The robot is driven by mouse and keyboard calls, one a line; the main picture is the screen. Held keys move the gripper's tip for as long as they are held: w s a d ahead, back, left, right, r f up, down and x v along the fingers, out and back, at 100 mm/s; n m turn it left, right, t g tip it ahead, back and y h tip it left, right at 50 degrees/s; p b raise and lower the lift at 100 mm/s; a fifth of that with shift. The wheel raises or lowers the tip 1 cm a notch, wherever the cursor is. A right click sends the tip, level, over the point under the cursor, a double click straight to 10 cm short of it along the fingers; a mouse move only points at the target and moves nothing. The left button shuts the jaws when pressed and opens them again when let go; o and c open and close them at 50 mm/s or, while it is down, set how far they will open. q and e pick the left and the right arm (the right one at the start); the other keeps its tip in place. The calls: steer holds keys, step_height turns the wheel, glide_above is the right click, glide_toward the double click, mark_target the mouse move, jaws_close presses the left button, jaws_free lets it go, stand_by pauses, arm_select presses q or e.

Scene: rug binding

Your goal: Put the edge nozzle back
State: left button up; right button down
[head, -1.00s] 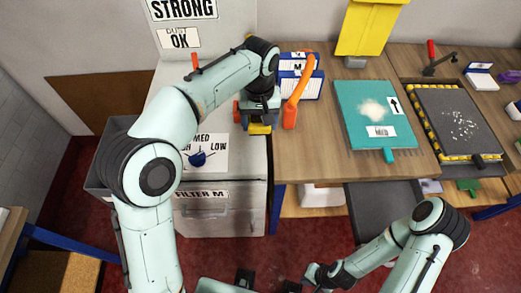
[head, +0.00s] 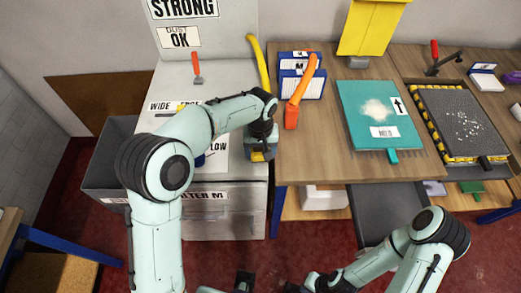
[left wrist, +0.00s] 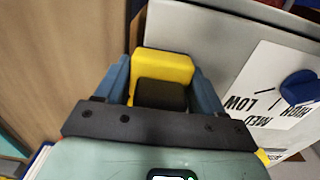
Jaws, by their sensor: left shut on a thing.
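My left gripper (head: 262,150) is over the right front of the grey cabinet, near the wooden table's left edge. In the left wrist view its blue fingers (left wrist: 160,85) are shut on a yellow piece with a dark block, which looks like the edge nozzle (left wrist: 165,66). It shows only as a small yellow bit (head: 257,157) in the head view. The "WIDE EDGE" label (head: 161,106) is on the cabinet top, partly covered by my left arm, with a bit of yellow beside it. My right gripper (head: 294,287) is at the bottom edge, its fingers not clear.
A yellow hose (head: 259,62) rises at the cabinet's back right. An orange-handled scraper (head: 197,68) lies on the cabinet. A dial (left wrist: 300,87) sits by the gripper. On the table are an orange tool (head: 301,90), blue boxes (head: 287,82) and a teal board (head: 365,105).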

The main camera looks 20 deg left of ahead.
arm_select(q)
steer(key=shift+f, duration=0.1)
steer(key=o, duration=0.9)
steer(key=shift+o, duration=0.2)
arm_select(e)
steer(key=shift+f, duration=0.1)
arm_select(q)
steer(key=shift+r, duration=0.25)
step_height(320, 180, up, 12)
steer(key=shift+f+p, duration=0.1)
steer(key=shift+p, duration=0.75)
arm_select(e)
steer(key=shift+w+r, duration=0.3)
steer(key=shift+r, duration=0.25)
steer(key=shift+w+r, duration=0.25)
steer(key=shift+r, duration=0.25)
